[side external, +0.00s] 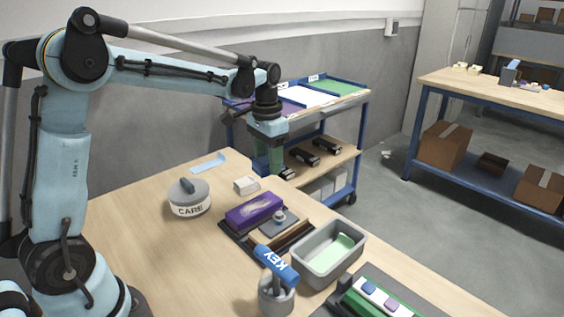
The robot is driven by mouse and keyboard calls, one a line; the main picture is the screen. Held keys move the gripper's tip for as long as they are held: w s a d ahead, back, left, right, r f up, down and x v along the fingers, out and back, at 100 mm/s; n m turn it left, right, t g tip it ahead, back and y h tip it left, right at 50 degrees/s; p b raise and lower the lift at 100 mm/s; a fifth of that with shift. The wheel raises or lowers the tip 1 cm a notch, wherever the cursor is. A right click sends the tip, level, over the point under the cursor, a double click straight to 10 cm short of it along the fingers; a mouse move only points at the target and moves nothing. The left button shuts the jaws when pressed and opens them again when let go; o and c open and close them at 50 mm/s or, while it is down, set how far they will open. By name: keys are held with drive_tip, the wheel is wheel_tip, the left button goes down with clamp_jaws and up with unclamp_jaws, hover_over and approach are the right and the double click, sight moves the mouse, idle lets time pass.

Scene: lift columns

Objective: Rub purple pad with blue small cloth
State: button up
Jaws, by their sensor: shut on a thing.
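The purple pad (254,209) is a block with pale smears on its top. It lies in a dark tray on the wooden table. My gripper (270,172) hangs over the table's back edge, behind and above the pad and apart from it. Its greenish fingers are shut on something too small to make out. A small dark shape shows at the fingertips; I cannot tell whether it is held or behind them. A light blue flat strip (208,164) lies at the table's back left. I cannot tell whether it is the blue small cloth.
A grey "CARE" pot (189,199) and a pale block (246,185) stand near the pad. A knobbed block (279,220) shares the tray. In front are a blue "KEY" object (275,264) in a grey cup and a grey bin (331,258). The table's left side is clear.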

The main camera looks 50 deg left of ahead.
sight(271, 197)
drive_tip(key=shift+d+f, duration=0.1)
drive_tip(key=shift+d, duration=0.15)
drive_tip(key=shift+f, duration=3.15)
drive_tip(key=shift+s+f, duration=0.5)
drive_tip(key=shift+s, duration=0.6)
drive_tip(key=shift+s+f, duration=0.15)
drive_tip(key=shift+s, duration=3.65)
drive_tip(key=shift+w, duration=5)
drive_tip(key=shift+s+r, duration=0.1)
drive_tip(key=shift+r, duration=3.85)
drive_tip(key=shift+f, duration=0.15)
